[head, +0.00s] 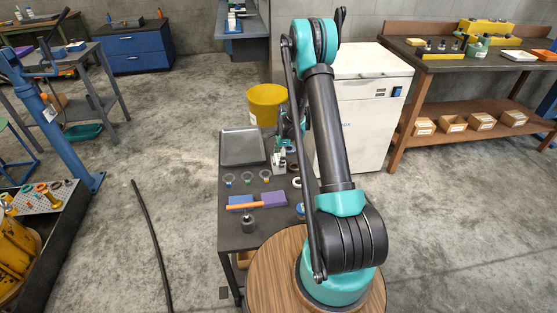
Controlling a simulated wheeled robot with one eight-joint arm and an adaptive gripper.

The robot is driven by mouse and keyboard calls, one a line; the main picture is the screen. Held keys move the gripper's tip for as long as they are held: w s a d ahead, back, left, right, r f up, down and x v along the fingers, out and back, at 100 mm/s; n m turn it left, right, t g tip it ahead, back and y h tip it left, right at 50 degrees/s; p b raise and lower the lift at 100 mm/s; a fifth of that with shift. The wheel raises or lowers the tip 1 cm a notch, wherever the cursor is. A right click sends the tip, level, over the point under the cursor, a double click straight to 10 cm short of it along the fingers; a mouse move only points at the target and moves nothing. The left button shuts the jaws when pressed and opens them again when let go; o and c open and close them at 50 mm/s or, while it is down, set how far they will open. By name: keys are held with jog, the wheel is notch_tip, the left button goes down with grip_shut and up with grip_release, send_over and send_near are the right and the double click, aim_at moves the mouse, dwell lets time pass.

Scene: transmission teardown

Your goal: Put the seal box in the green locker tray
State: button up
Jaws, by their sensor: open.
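No box in view is readable by label as the seal box. A blue block (236,200) and a purple block (274,199) lie on the dark bench (232,240), with an orange bar (245,206) in front; either block may be it. A green tray (84,131) sits low under the left grey table; I cannot tell if it is the locker tray. My gripper (280,160) is small and partly hidden behind my arm, over the far right part of the bench, beyond the blocks. It is open, and I see nothing held in it.
A dark grey tray (242,147) and several small rings lie on the bench. A yellow bin (266,104) and a white cabinet (366,110) stand behind it. A black cable (152,240) lies on the open floor at left. My arm hides the bench's right side.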

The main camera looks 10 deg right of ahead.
notch_tip(320, 180, up, 11)
jog(key=d, duration=0.2)
jog(key=s+r+n+t, duration=0.1)
jog(key=s+r+n, duration=0.3)
jog(key=s+r, duration=0.4)
jog(key=s+r+n+t+h, duration=0.1)
jog(key=s+n, duration=0.5)
jog(key=s, duration=0.7)
jog(key=s+d+r+n+t, duration=0.1)
jog(key=s+r+n+t, duration=0.1)
jog(key=s+n, duration=0.5)
jog(key=s, duration=0.5)
jog(key=shift+s+d+h, duration=0.3)
jog(key=shift+s+h, duration=0.05)
jog(key=shift+h, duration=0.05)
jog(key=shift+o, duration=0.5)
jog(key=shift+s+n, duration=0.3)
jog(key=shift+n, duration=0.1)
jog(key=n+g+h, duration=0.1)
jog(key=n+g, duration=0.3)
jog(key=n, duration=1.4)
send_over(274, 160)
notch_tip(274, 160, down, 6)
jog(key=f, duration=0.5)
jog(key=d+f, duration=0.1)
jog(key=f, duration=0.5)
jog(key=d+f, duration=0.1)
jog(key=f, duration=0.5)
jog(key=shift+w, duration=0.2)
jog(key=c, duration=1.4)
